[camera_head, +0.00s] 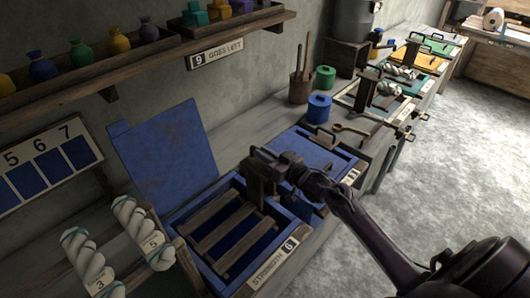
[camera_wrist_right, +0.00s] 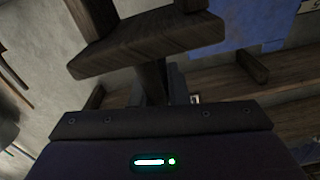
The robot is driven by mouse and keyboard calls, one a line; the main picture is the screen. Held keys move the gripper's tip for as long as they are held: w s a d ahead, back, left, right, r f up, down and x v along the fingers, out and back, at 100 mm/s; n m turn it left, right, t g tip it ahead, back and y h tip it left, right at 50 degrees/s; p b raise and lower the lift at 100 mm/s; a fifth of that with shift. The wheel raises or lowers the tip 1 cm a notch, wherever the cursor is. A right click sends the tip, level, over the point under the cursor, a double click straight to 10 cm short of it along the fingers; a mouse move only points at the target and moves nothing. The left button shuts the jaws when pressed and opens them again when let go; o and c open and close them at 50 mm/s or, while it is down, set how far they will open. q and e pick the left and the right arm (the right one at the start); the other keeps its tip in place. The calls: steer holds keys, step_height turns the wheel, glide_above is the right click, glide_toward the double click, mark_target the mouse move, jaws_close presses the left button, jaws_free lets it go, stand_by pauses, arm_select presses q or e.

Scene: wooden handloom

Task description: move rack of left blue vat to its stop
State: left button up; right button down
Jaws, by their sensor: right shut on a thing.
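The left blue vat (camera_head: 192,236) stands open on the bench in the head view, with its blue lid (camera_head: 165,150) raised against the wall. A wooden slatted rack (camera_head: 222,222) lies in the vat's opening. My right gripper (camera_head: 262,186) is at the rack's far right part, over the vat, and is shut on a dark wooden upright piece there. The wrist view shows a dark wooden bar (camera_wrist_right: 150,40) close in front of the gripper. The exact grip is hidden by the gripper body. My left gripper is not in view.
A shelf with pigment jars (camera_head: 115,42) runs above.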

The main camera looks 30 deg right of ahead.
step_height(320, 180, down, 12)
steer(key=b, duration=0.6)
steer(key=shift+r, duration=0.25)
steer(key=shift+s, duration=0.1)
steer(key=c, duration=1.7)
jaws_free()
steer(key=shift+o, duration=1.2)
steer(key=shift+r, duration=0.2)
steer(key=v, duration=0.7)
steer(key=shift+s, duration=0.35)
steer(key=shift+d, duration=0.1)
